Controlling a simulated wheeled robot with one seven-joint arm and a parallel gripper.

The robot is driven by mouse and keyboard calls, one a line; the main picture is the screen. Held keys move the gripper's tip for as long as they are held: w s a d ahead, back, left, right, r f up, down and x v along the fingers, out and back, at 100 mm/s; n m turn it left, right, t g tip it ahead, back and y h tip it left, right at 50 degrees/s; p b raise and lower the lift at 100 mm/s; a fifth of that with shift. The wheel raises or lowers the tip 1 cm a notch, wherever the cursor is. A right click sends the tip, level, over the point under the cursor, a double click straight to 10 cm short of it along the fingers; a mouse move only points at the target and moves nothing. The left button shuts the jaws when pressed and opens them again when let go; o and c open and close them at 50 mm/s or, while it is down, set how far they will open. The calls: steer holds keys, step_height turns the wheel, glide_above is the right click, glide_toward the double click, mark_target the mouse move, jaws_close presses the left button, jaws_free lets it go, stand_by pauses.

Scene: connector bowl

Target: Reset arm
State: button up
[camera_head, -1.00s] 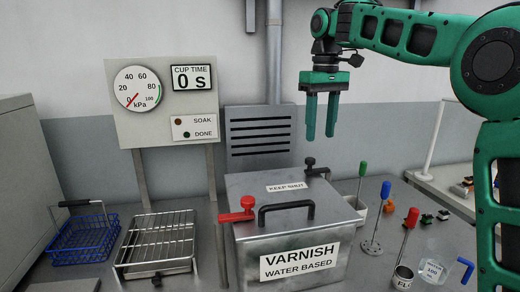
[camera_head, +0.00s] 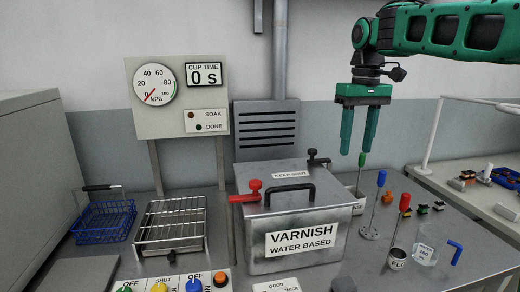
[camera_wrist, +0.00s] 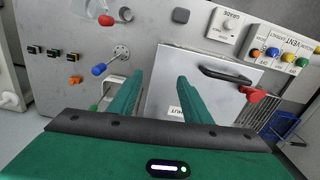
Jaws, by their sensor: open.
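My gripper (camera_head: 360,150) is green and hangs fingers-down in the air, to the right of and above the varnish tank. Its two fingers are apart with nothing between them. In the wrist view my gripper (camera_wrist: 152,82) also shows open and empty, with the tank lid (camera_wrist: 205,75) beyond it. The metal varnish tank (camera_head: 254,247) is closed, with a black handle on its lid and a red clamp knob (camera_head: 245,198) at its left.
A blue wire basket (camera_head: 104,222) and a wire rack (camera_head: 170,230) stand left of the tank. Tools with blue and red handles (camera_head: 405,202), a clear beaker (camera_head: 425,254) and small connectors lie at right. A gauge panel (camera_head: 178,97) stands behind; buttons (camera_head: 160,286) line the front.

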steer(key=s+d+f+m, duration=0.3)
steer(key=s+d+f, duration=0.2)
steer(key=s+d, duration=0.3)
steer(key=s+d+f+m, duration=0.3)
steer(key=s+d+f, duration=0.3)
steer(key=s, duration=0.4)
steer(key=s+d+f+m, duration=0.1)
steer(key=s+f, duration=0.4)
steer(key=s, duration=0.3)
steer(key=s+d+f+m, duration=0.1)
steer(key=s+f+m, duration=0.1)
steer(key=s+f, duration=0.3)
steer(key=s, duration=0.3)
steer(key=shift+s+d+f, duration=0.2)
steer(key=shift+d+f, duration=0.05)
steer(key=shift+f, duration=0.05)
steer(key=shift+w+f, duration=0.25)
steer(key=shift+w, duration=0.4)
